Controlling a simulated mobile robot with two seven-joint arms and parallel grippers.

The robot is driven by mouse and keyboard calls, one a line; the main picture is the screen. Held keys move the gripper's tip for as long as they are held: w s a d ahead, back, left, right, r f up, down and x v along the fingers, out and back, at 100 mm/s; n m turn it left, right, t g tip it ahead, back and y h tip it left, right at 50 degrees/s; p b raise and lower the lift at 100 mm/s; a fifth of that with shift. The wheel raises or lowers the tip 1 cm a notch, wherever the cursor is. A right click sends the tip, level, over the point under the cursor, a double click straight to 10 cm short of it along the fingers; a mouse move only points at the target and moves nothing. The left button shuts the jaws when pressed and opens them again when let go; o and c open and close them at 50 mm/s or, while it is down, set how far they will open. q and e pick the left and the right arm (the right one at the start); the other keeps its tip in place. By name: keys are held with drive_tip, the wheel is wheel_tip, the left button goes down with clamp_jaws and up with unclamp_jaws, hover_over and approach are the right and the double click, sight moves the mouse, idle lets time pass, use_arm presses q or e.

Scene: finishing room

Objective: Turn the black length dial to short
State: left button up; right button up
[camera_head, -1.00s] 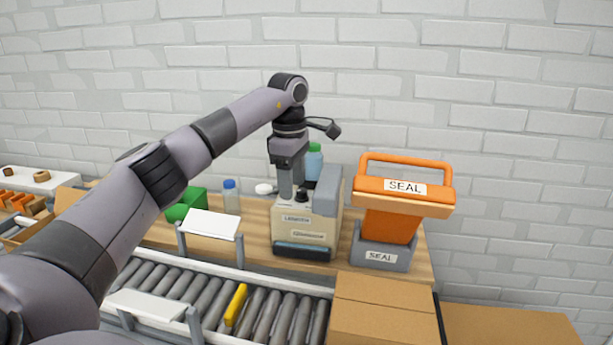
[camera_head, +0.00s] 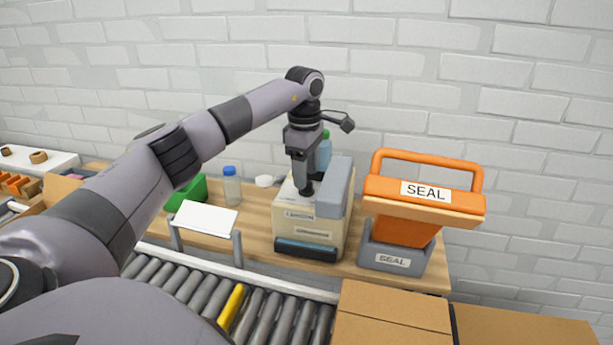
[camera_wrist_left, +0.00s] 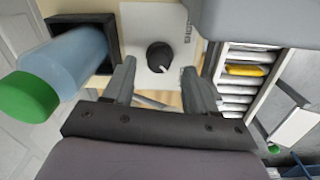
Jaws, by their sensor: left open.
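The black length dial (camera_wrist_left: 160,56) is a round knob on a pale plate on top of the beige machine (camera_head: 290,232). A light pointer mark shows on its lower right side in the left wrist view. In the head view the dial is mostly hidden by my gripper. My left gripper (camera_head: 304,178) points down over the machine's top and is open. In the left wrist view its two fingers (camera_wrist_left: 159,76) lie either side of the dial, with a gap to each; whether they reach down to its height I cannot tell. My right gripper is not in view.
A grey block (camera_head: 337,187) rises on the machine's right side. A blue bottle with a green cap (camera_wrist_left: 75,62) stands close behind. The orange sealer (camera_head: 425,190) is to the right.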

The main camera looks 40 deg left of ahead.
sight(309, 191)
use_arm(q)
drive_tip(key=shift+w+f, duration=0.1)
drive_tip(key=shift+f, duration=1.15)
drive_tip(key=c, duration=1.1)
drive_tip(key=shift+o, duration=0.2)
